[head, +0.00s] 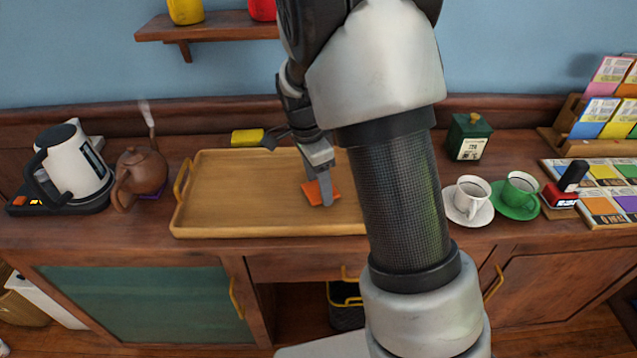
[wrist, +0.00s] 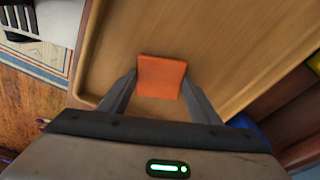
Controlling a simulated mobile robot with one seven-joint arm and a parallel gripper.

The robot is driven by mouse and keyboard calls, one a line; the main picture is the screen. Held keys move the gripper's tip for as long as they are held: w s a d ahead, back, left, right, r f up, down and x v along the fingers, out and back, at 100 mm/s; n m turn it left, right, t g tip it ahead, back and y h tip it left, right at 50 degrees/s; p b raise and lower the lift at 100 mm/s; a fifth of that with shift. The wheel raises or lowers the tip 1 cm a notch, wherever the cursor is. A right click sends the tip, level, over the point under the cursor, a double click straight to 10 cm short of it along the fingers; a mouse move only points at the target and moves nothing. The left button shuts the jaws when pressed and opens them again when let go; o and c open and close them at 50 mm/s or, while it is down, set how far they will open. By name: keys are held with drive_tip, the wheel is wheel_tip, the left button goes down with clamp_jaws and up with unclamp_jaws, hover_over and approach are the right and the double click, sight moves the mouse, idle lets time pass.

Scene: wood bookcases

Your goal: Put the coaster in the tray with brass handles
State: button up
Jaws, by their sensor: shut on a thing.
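The coaster is an orange square (head: 315,193). It also shows in the wrist view (wrist: 161,77), between the fingertips of my gripper (wrist: 161,88). My gripper (head: 324,190) is shut on the coaster and holds it over the tray's floor; I cannot tell whether it touches the wood. The wooden tray with brass handles (head: 235,195) lies on the cabinet top, its left handle (head: 182,179) in view. My arm hides the tray's right end in the head view.
A brown teapot (head: 141,175) and a kettle (head: 72,165) stand left of the tray. A white cup (head: 472,196), a green cup (head: 518,191) and a green tin (head: 468,138) stand to the right. A yellow object (head: 248,137) lies behind the tray. A shelf (head: 215,28) hangs above.

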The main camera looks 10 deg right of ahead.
sight(312, 192)
drive_tip(key=shift+f, duration=0.15)
drive_tip(key=o, duration=1.1)
drive_tip(key=s+r+n+t+y+p, duration=0.1)
drive_tip(key=s+r+n, duration=0.15)
drive_tip(key=r, duration=0.65)
drive_tip(key=s+r+n+p, duration=0.15)
drive_tip(key=s+r, duration=0.25)
drive_tip(key=r, duration=0.5)
drive_tip(key=s+r+n+t, duration=0.2)
drive_tip(key=s+n, duration=0.4)
drive_tip(key=s, duration=0.2)
drive_tip(key=s+r+n+t, duration=0.2)
drive_tip(key=s+n, duration=0.3)
drive_tip(key=s, duration=0.3)
drive_tip(key=shift+s+r+n+y, duration=0.25)
drive_tip(key=shift+r+n+y, duration=0.05)
drive_tip(key=shift+n+y, duration=0.1)
